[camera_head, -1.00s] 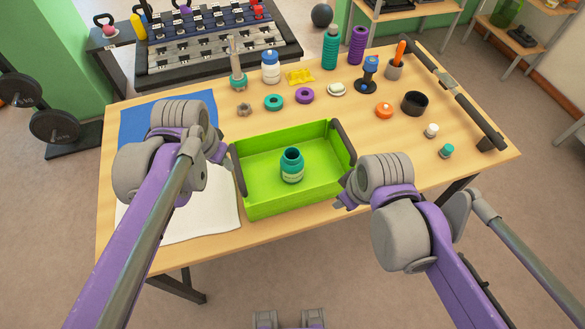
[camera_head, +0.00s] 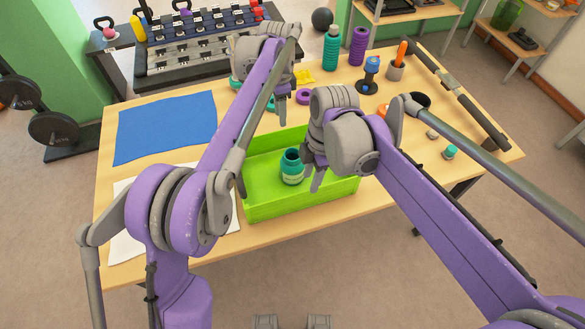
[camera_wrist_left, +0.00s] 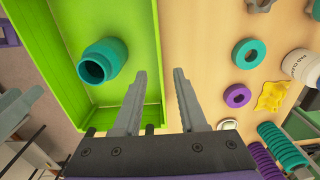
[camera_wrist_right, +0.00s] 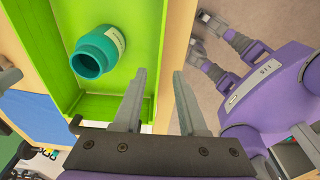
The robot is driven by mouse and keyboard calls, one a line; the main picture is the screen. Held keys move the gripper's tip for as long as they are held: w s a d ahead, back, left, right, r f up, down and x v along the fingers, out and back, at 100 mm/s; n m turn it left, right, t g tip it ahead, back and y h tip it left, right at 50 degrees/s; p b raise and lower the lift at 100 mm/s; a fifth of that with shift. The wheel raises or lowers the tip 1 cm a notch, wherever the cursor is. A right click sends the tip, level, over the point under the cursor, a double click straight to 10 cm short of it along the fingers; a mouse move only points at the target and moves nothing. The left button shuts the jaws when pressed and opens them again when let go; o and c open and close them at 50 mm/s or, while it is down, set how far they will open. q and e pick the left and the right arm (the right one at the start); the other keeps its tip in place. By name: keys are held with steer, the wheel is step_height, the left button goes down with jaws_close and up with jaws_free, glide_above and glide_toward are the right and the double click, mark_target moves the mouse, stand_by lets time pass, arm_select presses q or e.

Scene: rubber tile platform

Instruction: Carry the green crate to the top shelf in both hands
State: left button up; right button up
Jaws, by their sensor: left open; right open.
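The green crate (camera_head: 300,205) sits on the wooden table with a teal jar (camera_head: 292,168) upright inside. My left gripper (camera_head: 281,113) is at the crate's far long wall. In the left wrist view its open fingers (camera_wrist_left: 159,72) lie on either side of that wall, one over the inside, one outside. My right gripper (camera_head: 312,178) is at the near long wall. In the right wrist view its open fingers (camera_wrist_right: 159,72) also lie on either side of the wall. I cannot tell how deep the fingers reach. My right arm hides the crate's right end.
A shelf unit (camera_head: 415,10) stands behind the table at the top right; its top is cut off. A blue mat (camera_head: 165,128) and white cloth (camera_head: 125,240) lie left of the crate. A purple ring (camera_head: 303,96), bottles and a black bar (camera_head: 465,105) are on the table.

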arm_select(q)
glide_above(282, 149)
step_height(282, 149, down, 11)
steer(key=shift+w+r, duration=0.1)
steer(key=shift+w, duration=0.05)
arm_select(e)
steer(key=f, duration=0.7)
steer(key=a+f, duration=0.1)
steer(key=f, duration=0.2)
steer(key=shift+s+a+f, duration=0.1)
steer(key=shift+s+f, duration=0.1)
steer(key=shift+f, duration=0.2)
arm_select(q)
steer(key=shift+c, duration=0.3)
arm_select(e)
steer(key=shift+c, duration=0.3)
arm_select(q)
jaws_close()
arm_select(e)
jaws_close()
